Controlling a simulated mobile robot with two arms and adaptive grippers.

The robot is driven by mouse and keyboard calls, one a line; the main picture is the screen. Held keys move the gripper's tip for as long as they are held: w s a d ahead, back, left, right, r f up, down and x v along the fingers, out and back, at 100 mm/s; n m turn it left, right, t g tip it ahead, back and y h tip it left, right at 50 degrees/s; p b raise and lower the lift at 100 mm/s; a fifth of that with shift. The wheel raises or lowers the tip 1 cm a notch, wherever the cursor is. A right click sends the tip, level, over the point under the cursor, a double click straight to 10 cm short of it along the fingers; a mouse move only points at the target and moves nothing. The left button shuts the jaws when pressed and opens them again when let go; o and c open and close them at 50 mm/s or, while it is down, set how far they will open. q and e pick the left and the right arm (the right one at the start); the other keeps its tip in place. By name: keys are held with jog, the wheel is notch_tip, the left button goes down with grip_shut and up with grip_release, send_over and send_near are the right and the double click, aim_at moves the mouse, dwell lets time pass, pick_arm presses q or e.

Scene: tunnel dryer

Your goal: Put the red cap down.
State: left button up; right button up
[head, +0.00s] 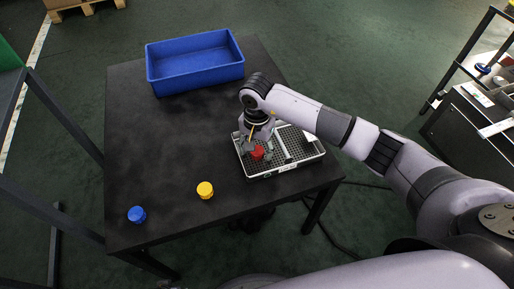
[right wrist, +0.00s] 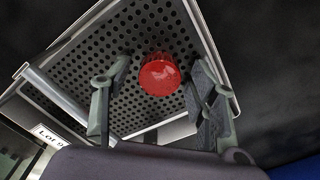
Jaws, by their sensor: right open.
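The red cap (head: 257,153) is in the left compartment of the perforated metal tray (head: 285,173) on the black table. In the right wrist view the red cap (right wrist: 160,75) sits on the perforated floor, between and just beyond the fingertips. My right gripper (head: 257,147) is above that compartment with its fingers around the cap. In the right wrist view its jaws (right wrist: 158,85) stand open, with a gap visible on both sides of the cap. My left gripper is not in view.
A blue bin (head: 195,78) stands at the back of the table (head: 160,165). A yellow cap (head: 205,190) and a blue cap (head: 137,214) are at the front left. The tray has a divider (right wrist: 65,95) and a label (right wrist: 48,134). The table's middle left is clear.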

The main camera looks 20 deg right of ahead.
aim_at(257, 151)
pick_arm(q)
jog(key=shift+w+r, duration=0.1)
pick_arm(e)
jog(key=shift+r, duration=0.1)
jog(key=shift+r, duration=0.15)
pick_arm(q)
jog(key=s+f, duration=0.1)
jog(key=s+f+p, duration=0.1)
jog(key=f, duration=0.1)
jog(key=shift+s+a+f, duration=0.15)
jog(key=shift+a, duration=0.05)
pick_arm(e)
notch_tip(257, 151, up, 12)
